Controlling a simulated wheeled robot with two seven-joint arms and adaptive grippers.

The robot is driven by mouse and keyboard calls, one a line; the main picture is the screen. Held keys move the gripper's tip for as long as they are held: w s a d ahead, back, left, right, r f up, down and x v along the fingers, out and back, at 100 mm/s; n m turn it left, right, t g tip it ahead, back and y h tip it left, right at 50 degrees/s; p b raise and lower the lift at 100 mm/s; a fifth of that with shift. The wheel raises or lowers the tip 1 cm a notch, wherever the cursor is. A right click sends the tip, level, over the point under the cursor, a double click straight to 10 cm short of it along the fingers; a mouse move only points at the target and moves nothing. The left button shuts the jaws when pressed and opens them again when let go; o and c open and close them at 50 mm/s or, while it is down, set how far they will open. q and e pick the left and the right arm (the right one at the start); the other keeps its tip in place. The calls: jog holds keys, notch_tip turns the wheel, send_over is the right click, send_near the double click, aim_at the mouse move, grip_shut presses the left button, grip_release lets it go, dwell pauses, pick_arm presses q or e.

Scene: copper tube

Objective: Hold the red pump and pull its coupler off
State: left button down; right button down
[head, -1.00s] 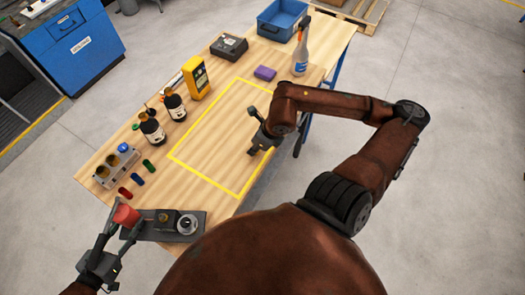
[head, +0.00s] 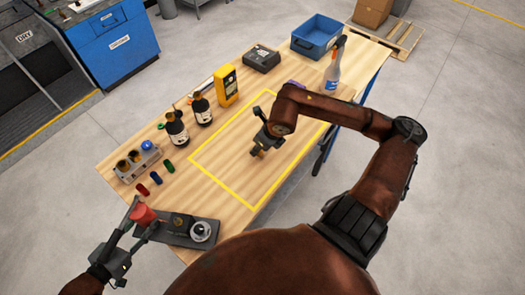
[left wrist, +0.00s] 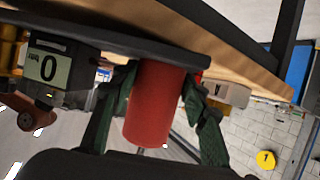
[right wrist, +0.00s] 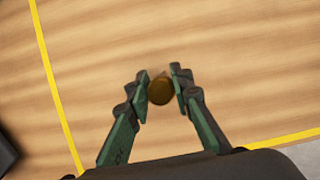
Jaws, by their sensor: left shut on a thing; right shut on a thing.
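The red pump (head: 143,214) is a short red cylinder at the near left end of the table, beside a dark base (head: 172,236). My left gripper (head: 141,219) is shut on it. In the left wrist view the red cylinder (left wrist: 155,100) fills the gap between the two green-grey fingers. My right gripper (head: 260,147) is shut on a small brass-coloured round piece, which looks like the coupler (right wrist: 160,91). Its fingertips hold that piece above the wood, inside the yellow outline and apart from the pump. How high it is above the table I cannot tell.
Beside the pump are a silver round part (head: 201,231) and a grey holder (head: 136,162). Dark bottles (head: 177,130), a yellow meter (head: 226,86), a blue bin (head: 317,37) and a spray bottle (head: 332,75) stand farther back. The yellow-outlined area (head: 225,165) is mostly clear.

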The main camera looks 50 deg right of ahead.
jog(key=shift+w, duration=0.55)
jog(key=shift+f, duration=0.7)
jog(key=shift+f+b, duration=0.25)
jog(key=shift+b, duration=0.1)
jog(key=c, duration=1.7)
grip_release()
jog(key=shift+f, duration=0.1)
jog(key=shift+s, duration=0.1)
